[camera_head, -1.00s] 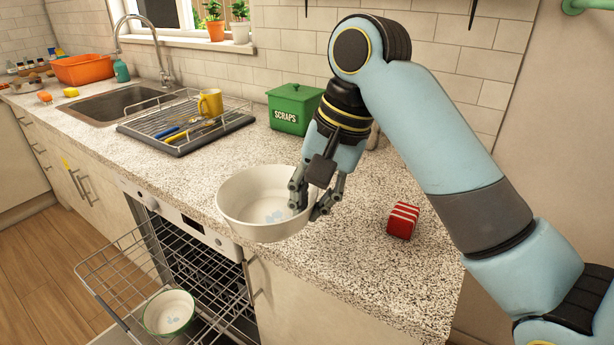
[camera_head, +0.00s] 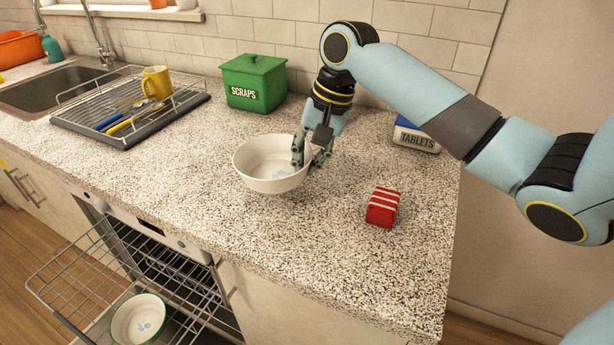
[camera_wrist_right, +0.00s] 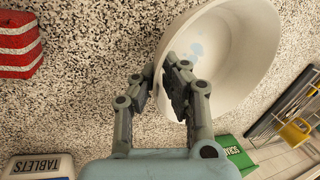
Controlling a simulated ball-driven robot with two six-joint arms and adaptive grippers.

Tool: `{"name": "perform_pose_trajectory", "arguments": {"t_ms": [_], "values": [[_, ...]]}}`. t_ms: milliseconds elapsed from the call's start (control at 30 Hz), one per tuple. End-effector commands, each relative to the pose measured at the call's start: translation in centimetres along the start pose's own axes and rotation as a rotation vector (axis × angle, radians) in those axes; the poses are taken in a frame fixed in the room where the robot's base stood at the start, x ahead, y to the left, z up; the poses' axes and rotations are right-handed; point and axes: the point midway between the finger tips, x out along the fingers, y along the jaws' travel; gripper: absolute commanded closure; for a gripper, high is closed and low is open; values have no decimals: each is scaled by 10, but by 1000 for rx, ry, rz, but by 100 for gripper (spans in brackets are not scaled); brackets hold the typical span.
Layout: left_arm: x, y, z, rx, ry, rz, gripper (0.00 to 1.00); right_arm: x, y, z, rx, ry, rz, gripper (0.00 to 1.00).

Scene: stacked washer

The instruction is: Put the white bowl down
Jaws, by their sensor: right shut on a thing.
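The white bowl (camera_head: 266,180) is over the speckled countertop (camera_head: 310,235), roughly level. My right gripper (camera_head: 306,164) is shut on the bowl's right rim, one finger inside and one outside. In the right wrist view the gripper (camera_wrist_right: 160,88) pinches the wall of the bowl (camera_wrist_right: 240,60), which has pale blue marks inside. I cannot tell whether the bowl's base touches the counter. My left gripper is not in view.
A red striped block (camera_head: 382,207) lies right of the bowl. A green scraps bin (camera_head: 254,85) and a tablets box (camera_head: 415,137) stand behind. A dish rack (camera_head: 75,125) is at left. Counter in front of the bowl is clear.

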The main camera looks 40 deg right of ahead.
Motion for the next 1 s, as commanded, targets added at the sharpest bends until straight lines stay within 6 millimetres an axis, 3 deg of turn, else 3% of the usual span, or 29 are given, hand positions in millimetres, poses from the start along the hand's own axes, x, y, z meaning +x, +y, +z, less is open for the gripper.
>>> {"name": "perform_pose_trajectory", "arguments": {"t_ms": [200,333,533,600,733,1000], "values": [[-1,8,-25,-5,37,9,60,20,6,-1,1,-3,0,100],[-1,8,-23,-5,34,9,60,37,11,-2,0,-1,-1,100],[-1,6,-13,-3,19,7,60,39,12,-2,-1,0,0,100],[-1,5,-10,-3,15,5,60,40,12,-2,0,0,1,87],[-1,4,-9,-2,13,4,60,40,12,-2,-1,0,1,71],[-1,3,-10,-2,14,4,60,38,12,-2,-1,1,1,71]]}}
